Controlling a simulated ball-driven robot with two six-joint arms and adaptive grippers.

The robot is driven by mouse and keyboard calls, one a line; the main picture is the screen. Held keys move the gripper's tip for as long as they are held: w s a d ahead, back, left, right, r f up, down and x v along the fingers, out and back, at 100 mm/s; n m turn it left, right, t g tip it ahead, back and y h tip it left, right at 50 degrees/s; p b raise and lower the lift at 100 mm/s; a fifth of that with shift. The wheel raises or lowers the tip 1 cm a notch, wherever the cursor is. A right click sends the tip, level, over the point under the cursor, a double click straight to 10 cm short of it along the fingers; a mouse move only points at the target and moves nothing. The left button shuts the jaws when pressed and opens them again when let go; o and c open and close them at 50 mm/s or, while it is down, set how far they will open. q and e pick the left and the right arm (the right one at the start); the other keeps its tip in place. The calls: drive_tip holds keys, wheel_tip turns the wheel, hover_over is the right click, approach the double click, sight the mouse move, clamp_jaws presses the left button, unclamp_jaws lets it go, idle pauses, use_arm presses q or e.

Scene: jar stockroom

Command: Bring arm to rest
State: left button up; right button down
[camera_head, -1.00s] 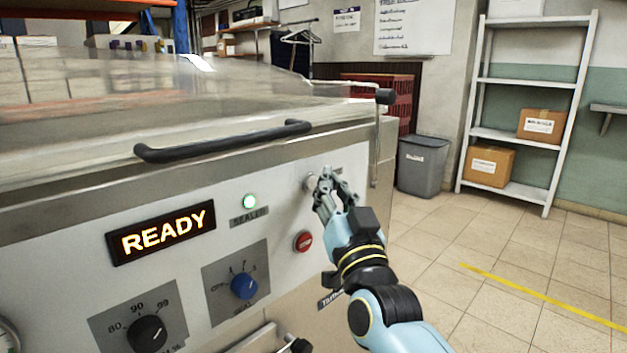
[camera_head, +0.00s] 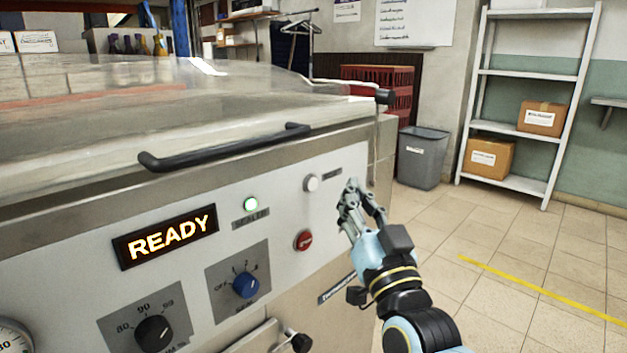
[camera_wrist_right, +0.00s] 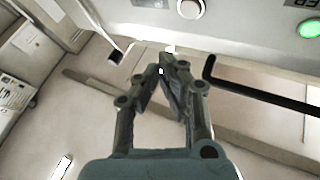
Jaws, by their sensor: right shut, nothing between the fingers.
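My right gripper (camera_head: 352,192) is in front of the right end of the machine's control panel, a little right of and below a round white button (camera_head: 311,183). Its fingers are shut with nothing between them. The right wrist view also shows the closed fingertips (camera_wrist_right: 168,64), with the white button (camera_wrist_right: 190,8) beyond them at the top. The gripper and the button are apart. My left gripper is in neither view.
The machine has a clear lid with a black handle (camera_head: 225,148), a lit READY display (camera_head: 166,240), a blue knob (camera_head: 246,285) and a red button (camera_head: 303,240). A grey bin (camera_head: 421,158) and a shelf rack (camera_head: 526,132) stand behind. Open tiled floor lies to the right.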

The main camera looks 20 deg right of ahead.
idle(0.7)
drive_tip(key=s+d+f+n+g+y, duration=0.1)
drive_tip(key=s+f+g, duration=0.35)
drive_tip(key=f, duration=0.85)
drive_tip(key=s+f+n+g+y, duration=0.1)
drive_tip(key=s+f+g, duration=0.35)
drive_tip(key=f, duration=0.85)
drive_tip(key=s+d+f+n+g+y, duration=0.15)
drive_tip(key=s+f, duration=0.55)
drive_tip(key=f, duration=0.7)
drive_tip(key=s+d+f+g, duration=0.1)
drive_tip(key=s+f+g, duration=0.2)
drive_tip(key=s, duration=0.8)
drive_tip(key=s+d+f+g, duration=0.1)
drive_tip(key=s+f+g, duration=0.3)
drive_tip(key=s+f, duration=0.4)
drive_tip(key=s+f+g+h, duration=0.1)
drive_tip(key=s+f+g, duration=0.3)
drive_tip(key=s, duration=1.1)
drive_tip(key=shift+d+f+n, duration=0.35)
drive_tip(key=shift+d+f, duration=0.05)
drive_tip(key=shift+f, duration=0.5)
